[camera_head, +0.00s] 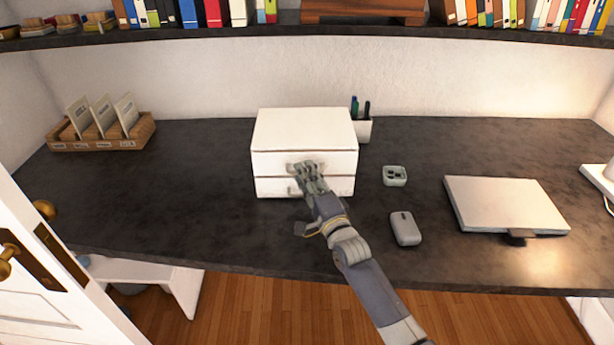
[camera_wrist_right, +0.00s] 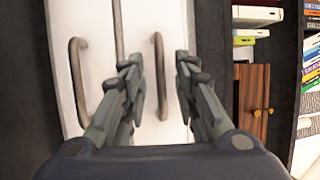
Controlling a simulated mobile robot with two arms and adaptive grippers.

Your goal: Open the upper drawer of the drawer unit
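The white drawer unit (camera_head: 304,130) stands on the dark desk with both its upper drawer (camera_head: 268,163) and lower drawer (camera_head: 270,187) closed. My right gripper (camera_head: 306,168) is at the front of the upper drawer and partly covers its handle. In the right wrist view the picture is turned sideways; the upper handle (camera_wrist_right: 160,75) shows between the two spread fingers of my right gripper (camera_wrist_right: 158,62). The lower handle (camera_wrist_right: 77,82) is beside the fingers, to the left. I cannot tell whether the fingers touch the handle. My left gripper is not in view.
A pen cup (camera_head: 362,128) stands right of the unit. A card holder (camera_head: 90,142) is at the left. The desk left of the unit is clear.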

